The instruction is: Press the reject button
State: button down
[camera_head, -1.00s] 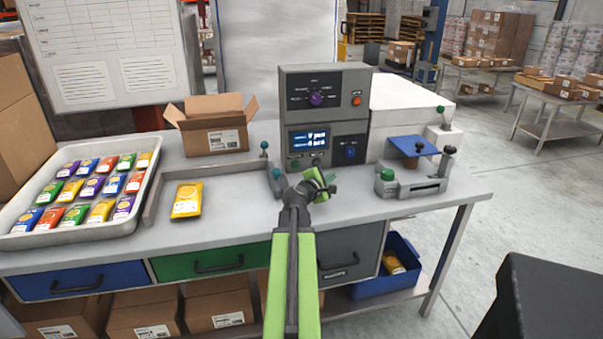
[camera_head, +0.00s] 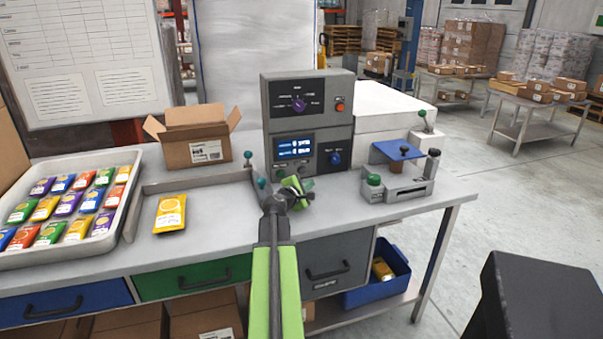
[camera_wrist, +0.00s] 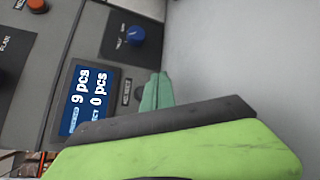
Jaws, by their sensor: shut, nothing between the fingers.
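A grey control box (camera_head: 283,119) stands at the back of the bench, with a lit blue display (camera_head: 294,147), a purple knob (camera_head: 299,105), an orange-red button (camera_head: 340,107) and a blue knob (camera_head: 335,158). Small buttons sit low under the display; their labels are too small to read, so I cannot tell which is reject. My gripper (camera_head: 298,190) is shut and empty, just in front of the box's lower edge. In the wrist view its green fingertips (camera_wrist: 157,90) point at the panel beside the display (camera_wrist: 86,100), partly covering a small dark button. Contact cannot be told.
A tray of coloured packets (camera_head: 140,168) and one loose yellow packet (camera_head: 170,214) lie on the left. An open carton (camera_head: 195,135) stands behind. A grey device with a green knob (camera_head: 398,188) stands on the right.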

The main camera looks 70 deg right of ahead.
jog(key=w+d, duration=0.3)
jog(key=d, duration=0.1)
jog(key=shift+w+d, duration=0.3)
jog(key=shift+w, duration=0.05)
dwell(1.7)
jog(key=shift+w+d, duration=0.25)
jog(key=shift+d, duration=0.05)
jog(key=shift+w+d, duration=0.3)
jog(key=shift+d, duration=0.05)
dwell(0.7)
jog(key=shift+s+a, duration=0.55)
jog(key=shift+a, duration=0.1)
jog(key=shift+a, duration=0.1)
jog(key=shift+s+a, duration=1.6)
jog(key=shift+a, duration=0.25)
